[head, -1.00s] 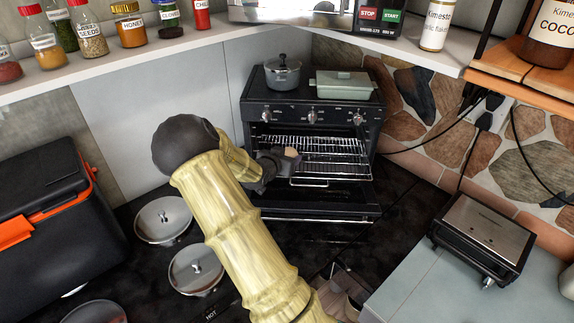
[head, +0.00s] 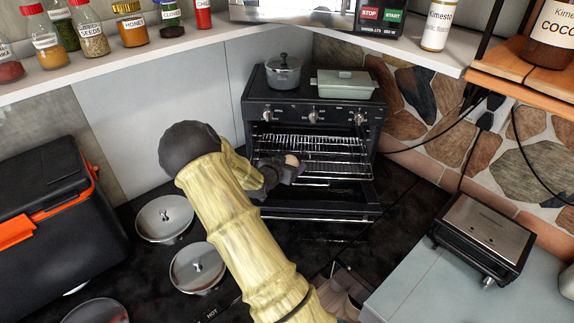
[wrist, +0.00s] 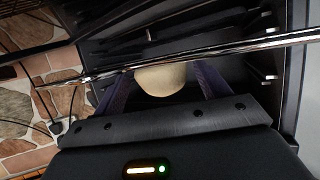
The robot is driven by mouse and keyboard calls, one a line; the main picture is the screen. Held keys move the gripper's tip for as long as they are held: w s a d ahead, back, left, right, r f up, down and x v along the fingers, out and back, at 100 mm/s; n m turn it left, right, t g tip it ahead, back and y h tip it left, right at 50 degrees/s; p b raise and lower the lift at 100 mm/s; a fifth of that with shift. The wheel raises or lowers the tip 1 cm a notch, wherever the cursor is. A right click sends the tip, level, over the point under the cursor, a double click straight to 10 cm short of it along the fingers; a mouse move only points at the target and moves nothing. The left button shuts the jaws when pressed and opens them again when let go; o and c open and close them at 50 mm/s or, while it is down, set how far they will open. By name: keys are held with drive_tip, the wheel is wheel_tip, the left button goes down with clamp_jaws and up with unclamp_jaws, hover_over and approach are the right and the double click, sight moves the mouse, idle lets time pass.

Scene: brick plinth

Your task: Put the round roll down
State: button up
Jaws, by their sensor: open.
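The round roll (head: 291,160) is a small pale bun at the front of the open toaster oven (head: 312,112). My gripper (head: 284,169) is at the oven's opening, right at the roll. In the wrist view the roll (wrist: 160,81) lies between my two spread fingers, partly behind a shiny metal bar. The fingers are open; I cannot tell whether either touches the roll. The wire rack (head: 335,170) extends out of the oven above the lowered door. What bears the roll from below is hidden.
A grey pot (head: 283,76) and a green dish (head: 344,85) stand on the oven. Lidded pans (head: 165,218) lie left of my arm. A black-orange box (head: 60,205) stands far left, a grill (head: 480,240) at right. The shelf with jars runs above.

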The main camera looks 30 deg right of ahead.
drive_tip(key=shift+r, duration=0.1)
drive_tip(key=shift+a+r, duration=0.1)
drive_tip(key=shift+a, duration=0.05)
drive_tip(key=b+v, duration=0.1)
drive_tip(key=v, duration=1)
drive_tip(key=shift+s+a, duration=0.25)
drive_tip(key=shift+a, duration=0.05)
